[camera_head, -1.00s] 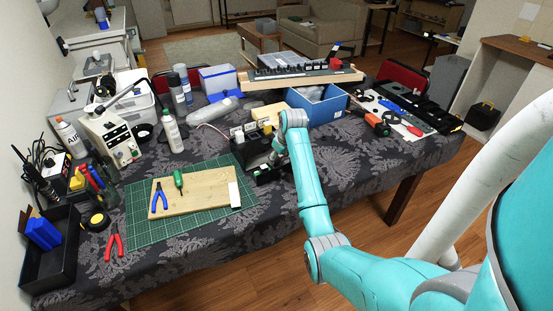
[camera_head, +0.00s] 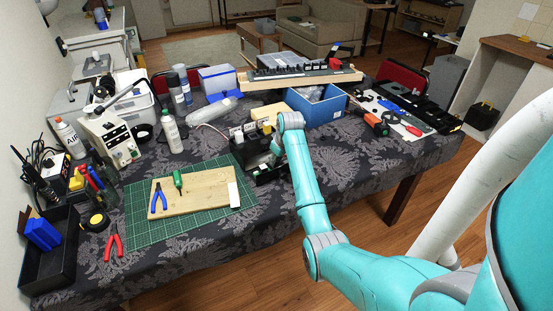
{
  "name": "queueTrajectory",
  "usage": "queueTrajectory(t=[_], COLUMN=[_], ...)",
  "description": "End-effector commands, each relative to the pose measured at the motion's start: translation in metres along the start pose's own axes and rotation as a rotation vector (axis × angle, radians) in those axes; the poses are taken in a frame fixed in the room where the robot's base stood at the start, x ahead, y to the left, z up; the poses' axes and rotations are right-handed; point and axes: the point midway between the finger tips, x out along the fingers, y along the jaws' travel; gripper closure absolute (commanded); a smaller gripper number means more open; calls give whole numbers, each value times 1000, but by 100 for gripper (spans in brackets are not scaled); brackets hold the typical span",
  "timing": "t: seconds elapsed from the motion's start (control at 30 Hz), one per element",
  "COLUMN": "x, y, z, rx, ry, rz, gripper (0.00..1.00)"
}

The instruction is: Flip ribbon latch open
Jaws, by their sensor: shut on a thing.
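A small dark device (camera_head: 250,141) with white and pale parts on top stands near the middle of the table, right of the green mat. My gripper (camera_head: 268,160) reaches down at its right front side, partly hidden by my own teal wrist. Its fingers are small and dark against the dark device; they are shut on a small part there, at the place of the ribbon latch. The latch itself is too small and covered to make out, so its angle cannot be told.
A wooden board (camera_head: 205,200) with blue pliers and a green screwdriver lies on the green cutting mat (camera_head: 140,232). A blue bin (camera_head: 322,112) stands behind my wrist. A spray bottle (camera_head: 172,132) and a clear bottle are at the back left. The front right tablecloth is clear.

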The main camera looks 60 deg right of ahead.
Motion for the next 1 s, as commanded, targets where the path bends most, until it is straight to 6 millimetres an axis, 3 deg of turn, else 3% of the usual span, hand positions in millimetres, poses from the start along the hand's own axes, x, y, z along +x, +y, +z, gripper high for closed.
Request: queueTrajectory(t=[0.5, 1.0], x=[4, 5], y=[4, 4], z=[-14, -15], rx=[1, 3], ry=[-302, -371], rz=[-81, -99], gripper=[100, 100])
